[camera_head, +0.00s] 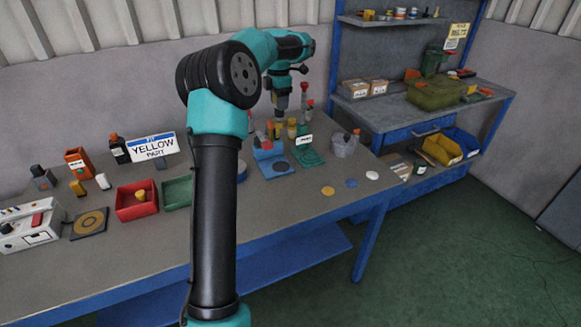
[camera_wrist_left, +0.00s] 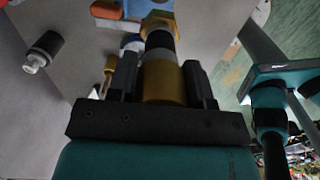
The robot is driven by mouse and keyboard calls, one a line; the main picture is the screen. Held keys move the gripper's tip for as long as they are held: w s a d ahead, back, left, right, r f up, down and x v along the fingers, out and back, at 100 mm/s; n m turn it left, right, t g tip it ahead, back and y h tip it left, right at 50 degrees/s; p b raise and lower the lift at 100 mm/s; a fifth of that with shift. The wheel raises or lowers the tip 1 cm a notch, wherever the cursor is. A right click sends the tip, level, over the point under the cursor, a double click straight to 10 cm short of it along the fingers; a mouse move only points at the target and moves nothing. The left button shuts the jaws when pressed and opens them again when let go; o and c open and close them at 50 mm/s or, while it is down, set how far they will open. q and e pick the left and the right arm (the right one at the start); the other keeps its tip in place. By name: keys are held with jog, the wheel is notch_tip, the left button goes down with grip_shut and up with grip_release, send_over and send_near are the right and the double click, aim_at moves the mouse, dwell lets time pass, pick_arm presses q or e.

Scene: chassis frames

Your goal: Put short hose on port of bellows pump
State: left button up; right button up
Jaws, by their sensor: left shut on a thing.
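My left gripper (camera_head: 280,110) points down over the back of the table in the head view. In the left wrist view its two dark fingers (camera_wrist_left: 163,78) are shut on an ochre cylinder (camera_wrist_left: 164,84). Beyond it, in line, come a grey band, a black section (camera_wrist_left: 160,40) and a brass fitting (camera_wrist_left: 158,22). I cannot tell whether this is the short hose, or whether the fitting is joined to it. A blue stand (camera_head: 275,164) with a red-orange part and a green stand (camera_head: 309,158) are close to the gripper. I cannot tell which thing is the bellows pump. My right gripper is not in view.
A clear tub (camera_head: 345,146) stands to the right. A black cylinder (camera_wrist_left: 42,48) lies left in the wrist view.

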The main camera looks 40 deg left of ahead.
aim_at(279, 116)
pick_arm(q)
notch_tip(279, 116, down, 14)
jog(key=shift+r, duration=0.25)
dwell(0.3)
jog(key=shift+f, duration=2.2)
jog(key=shift+f, duration=0.15)
jog(key=o, duration=1.1)
jog(key=shift+c, duration=0.2)
notch_tip(279, 116, up, 12)
jog(key=shift+r, duration=0.15)
